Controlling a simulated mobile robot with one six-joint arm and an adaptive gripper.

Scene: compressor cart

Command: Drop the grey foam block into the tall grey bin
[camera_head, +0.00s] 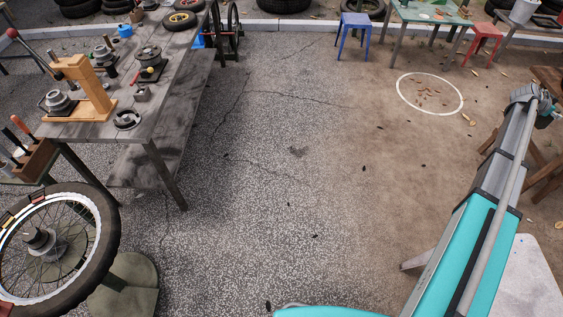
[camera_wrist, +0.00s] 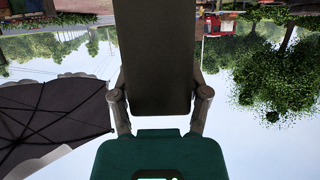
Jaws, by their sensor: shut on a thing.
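My gripper (camera_wrist: 157,88) shows in the wrist view, with one finger on each side of a dark grey block (camera_wrist: 153,50). The block fills the space between the fingers and reaches the top of the picture; I take it to be the foam block. It is held up in the air, with sky behind it. The wrist view is upside down. In the head view my arm runs up the right side, and my gripper and the block cannot be made out there. I cannot identify a tall grey bin in either view.
A grey workbench (camera_head: 180,105) with tools stands at the left, a spoked wheel (camera_head: 50,250) in front of it. Blue (camera_head: 354,30) and red (camera_head: 484,40) stools and a green-topped table (camera_head: 430,12) stand at the back right. The middle floor is open. A dark umbrella (camera_wrist: 50,120) shows in the wrist view.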

